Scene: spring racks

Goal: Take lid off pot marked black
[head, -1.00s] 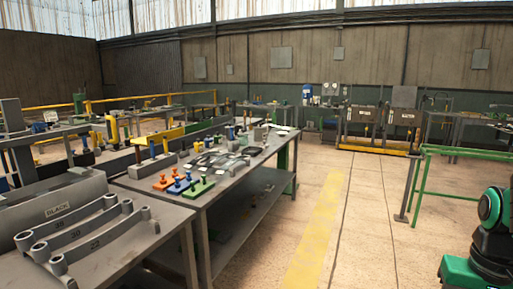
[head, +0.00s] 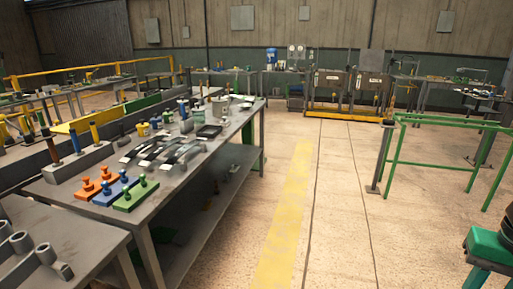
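A small grey pot-like cylinder (head: 217,106) stands toward the far end of the long grey workbench (head: 65,193) at left. I cannot make out a marking or a separate lid on it at this distance. Small yellow and blue pieces stand near it. No readable "BLACK" label shows in the current view. My gripper is not in view.
The workbench also holds orange (head: 97,189), blue (head: 117,191) and green (head: 136,195) blocks with knobs, and curved metal strips (head: 160,150). A nearer table (head: 95,245) is at lower left. A green frame (head: 440,122) stands at right. The floor (head: 335,215) between is clear.

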